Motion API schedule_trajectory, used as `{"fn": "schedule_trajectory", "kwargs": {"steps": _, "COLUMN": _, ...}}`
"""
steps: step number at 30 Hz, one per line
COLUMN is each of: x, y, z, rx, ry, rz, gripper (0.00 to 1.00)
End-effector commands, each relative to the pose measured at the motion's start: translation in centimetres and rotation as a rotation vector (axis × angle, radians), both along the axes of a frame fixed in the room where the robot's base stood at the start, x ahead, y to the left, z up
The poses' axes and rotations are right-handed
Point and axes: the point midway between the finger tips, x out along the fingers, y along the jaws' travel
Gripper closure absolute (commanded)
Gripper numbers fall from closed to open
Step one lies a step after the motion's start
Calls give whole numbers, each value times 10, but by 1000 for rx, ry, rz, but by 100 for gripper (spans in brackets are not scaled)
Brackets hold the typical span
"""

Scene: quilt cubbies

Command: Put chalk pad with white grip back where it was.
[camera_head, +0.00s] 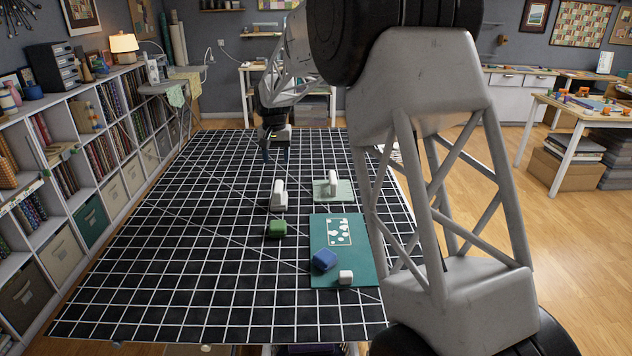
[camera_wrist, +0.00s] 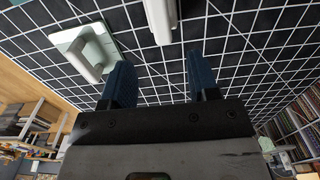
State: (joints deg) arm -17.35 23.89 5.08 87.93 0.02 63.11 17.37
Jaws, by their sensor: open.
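Two objects with white grips stand on the black gridded table. The other white grip (camera_head: 333,180) stands on a pale green square (camera_head: 321,194); the wrist view shows this grip (camera_wrist: 90,58) and square (camera_wrist: 66,39) at upper left. I cannot tell for certain which is the chalk pad. My gripper (camera_head: 276,153) is beyond both, apart from them; its blue fingers (camera_wrist: 157,88) are open with nothing between them.
A teal mat (camera_head: 350,277) with a white-patterned panel lies nearer, holding a blue block (camera_head: 324,260) and a small white block (camera_head: 345,277). A green block (camera_head: 277,230) sits left of it. The table's left side is clear; cubby shelves (camera_head: 75,215) stand beyond that edge.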

Motion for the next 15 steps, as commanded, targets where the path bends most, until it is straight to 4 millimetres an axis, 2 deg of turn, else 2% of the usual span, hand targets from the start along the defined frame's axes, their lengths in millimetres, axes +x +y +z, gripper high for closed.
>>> {"fn": "schedule_trajectory", "kwargs": {"steps": 8, "x": -3, "y": -3, "z": 3, "rx": 1, "ry": -2, "rz": 0, "gripper": 45}}
{"fn": "schedule_trajectory", "kwargs": {"steps": 15, "x": -24, "y": -23, "z": 22, "rx": 3, "ry": -13, "rz": -3, "gripper": 45}}
